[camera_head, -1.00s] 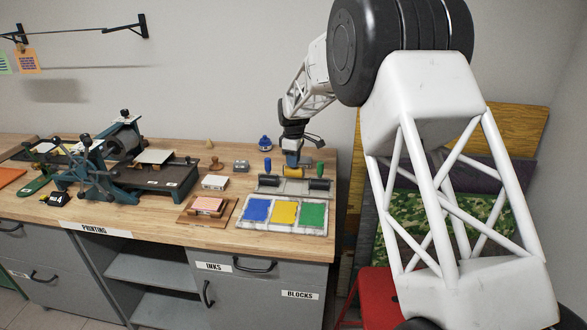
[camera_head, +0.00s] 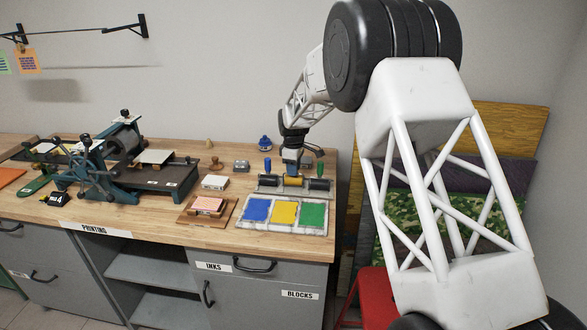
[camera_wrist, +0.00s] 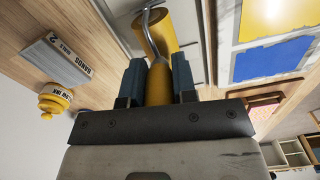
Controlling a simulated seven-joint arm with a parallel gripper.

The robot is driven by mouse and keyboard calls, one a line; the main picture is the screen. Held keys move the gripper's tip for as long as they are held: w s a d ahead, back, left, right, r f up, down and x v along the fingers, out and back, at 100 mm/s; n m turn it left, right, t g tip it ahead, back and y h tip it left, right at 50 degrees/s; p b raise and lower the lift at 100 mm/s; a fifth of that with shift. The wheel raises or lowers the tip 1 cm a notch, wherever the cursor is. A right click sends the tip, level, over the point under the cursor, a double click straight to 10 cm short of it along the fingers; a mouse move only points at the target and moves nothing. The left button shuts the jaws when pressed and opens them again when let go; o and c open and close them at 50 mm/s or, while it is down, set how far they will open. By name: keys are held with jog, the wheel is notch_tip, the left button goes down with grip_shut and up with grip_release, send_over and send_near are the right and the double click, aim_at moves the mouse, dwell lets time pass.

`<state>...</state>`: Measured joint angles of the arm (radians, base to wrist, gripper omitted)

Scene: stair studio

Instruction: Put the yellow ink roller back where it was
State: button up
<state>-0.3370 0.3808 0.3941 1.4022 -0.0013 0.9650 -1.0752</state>
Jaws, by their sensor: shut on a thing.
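My gripper (camera_head: 292,168) is shut on the handle of the yellow ink roller (camera_head: 293,182). In the wrist view the handle sits between the two fingers (camera_wrist: 158,84), with a bent metal rod leading to the yellow roller (camera_wrist: 156,30). In the head view the yellow roller is at the grey rack (camera_head: 290,191), between two dark rollers: one with a blue handle (camera_head: 267,165) and one with a green handle (camera_head: 320,167). It lines up with them. I cannot tell whether it rests on the rack or hovers just above.
In front of the rack lies an ink slab (camera_head: 240,222) with blue, yellow and green patches. The press (camera_head: 125,160) is far left. A wall closes the back.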

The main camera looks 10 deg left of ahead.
jog(key=shift+f, duration=0.45)
jog(key=o, duration=0.8)
notch_tip(320, 180, up, 13)
dwell(0.6)
dwell(0.7)
